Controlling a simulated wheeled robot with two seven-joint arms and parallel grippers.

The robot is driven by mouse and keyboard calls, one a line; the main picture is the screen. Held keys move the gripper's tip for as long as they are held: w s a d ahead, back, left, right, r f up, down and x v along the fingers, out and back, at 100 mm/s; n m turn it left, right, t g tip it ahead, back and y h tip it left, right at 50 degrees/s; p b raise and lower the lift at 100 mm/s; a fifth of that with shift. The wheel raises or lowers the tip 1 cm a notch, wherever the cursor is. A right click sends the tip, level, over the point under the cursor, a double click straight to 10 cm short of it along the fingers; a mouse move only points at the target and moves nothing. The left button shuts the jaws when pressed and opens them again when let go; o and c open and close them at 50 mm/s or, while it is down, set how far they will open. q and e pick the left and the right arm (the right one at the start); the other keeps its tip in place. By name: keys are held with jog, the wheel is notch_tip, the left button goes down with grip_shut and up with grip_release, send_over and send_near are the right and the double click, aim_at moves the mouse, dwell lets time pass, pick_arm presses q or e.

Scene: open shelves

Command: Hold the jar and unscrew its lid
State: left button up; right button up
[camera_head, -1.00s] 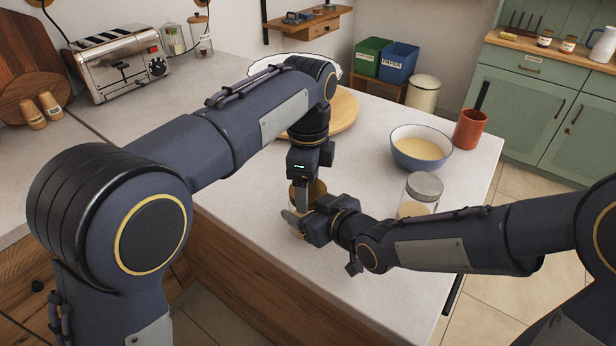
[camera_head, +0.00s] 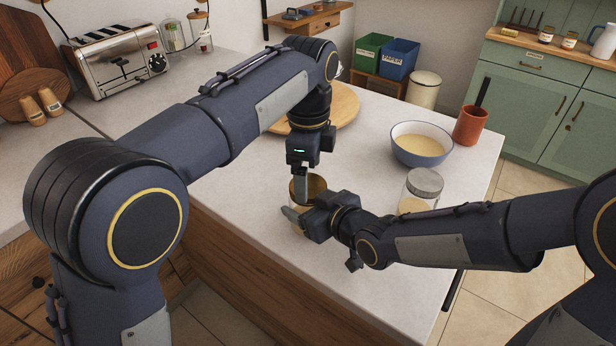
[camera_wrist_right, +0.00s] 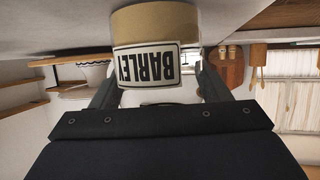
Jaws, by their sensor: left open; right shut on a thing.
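The jar shows in the right wrist view (camera_wrist_right: 150,22), upside down in the picture, with a white label reading BARLEY. In the head view its round brown-gold top (camera_head: 316,184) shows, while its body is mostly hidden behind my right gripper. My right gripper (camera_head: 291,219) is shut on the jar from the side; its fingers stand on both sides of the jar in the wrist view. My left gripper (camera_head: 302,190) points straight down at the jar's top, open. I cannot tell whether its fingertips touch the lid.
A glass jar with a grey lid (camera_head: 424,182) stands behind my right forearm. A bowl (camera_head: 421,157) of pale contents and a red-brown cup (camera_head: 470,127) stand farther back. A round wooden board (camera_head: 345,108) lies behind my left wrist. The counter (camera_head: 235,205) left of the jar is clear.

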pick_arm(q)
jog(key=shift+r, duration=1.1)
pick_arm(e)
jog(key=o, duration=1.9)
jog(key=shift+o, duration=0.2)
